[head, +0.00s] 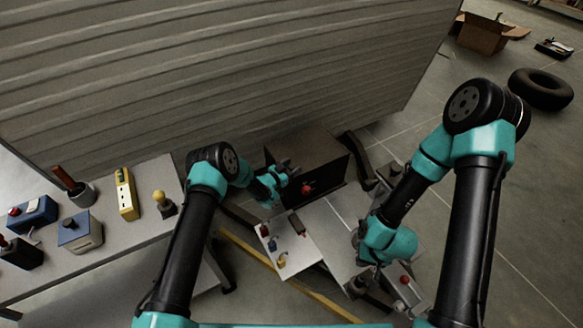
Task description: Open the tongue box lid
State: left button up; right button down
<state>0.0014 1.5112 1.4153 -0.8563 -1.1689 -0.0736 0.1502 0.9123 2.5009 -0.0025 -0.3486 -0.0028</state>
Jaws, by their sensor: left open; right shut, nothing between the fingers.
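The tongue box (326,176) is a dark box standing against the ribbed camper wall, with a greyish top (302,146) and a dark face towards me. A red knob (307,188) sits on that face. I cannot tell from this view whether the lid is raised. My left gripper (289,168) is open at the box's left side, in front of its dark face and just above and left of the red knob. I cannot tell if it touches the box. My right gripper (357,286) is shut and empty, low over the pale panel, well apart from the box.
A pale panel (325,232) with small coloured parts lies in front of the box. A yellow bar (285,277) runs beside it. A bench (120,236) at left holds several switch boxes. A red-knobbed block (404,280) is at right. A tyre (541,89) and carton (482,34) lie far right.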

pick_arm(q)
jog(key=shift+c, duration=0.2)
grip_shut()
dwell(0.3)
jog(key=shift+a+r, duration=0.1)
jog(key=shift+r, duration=0.15)
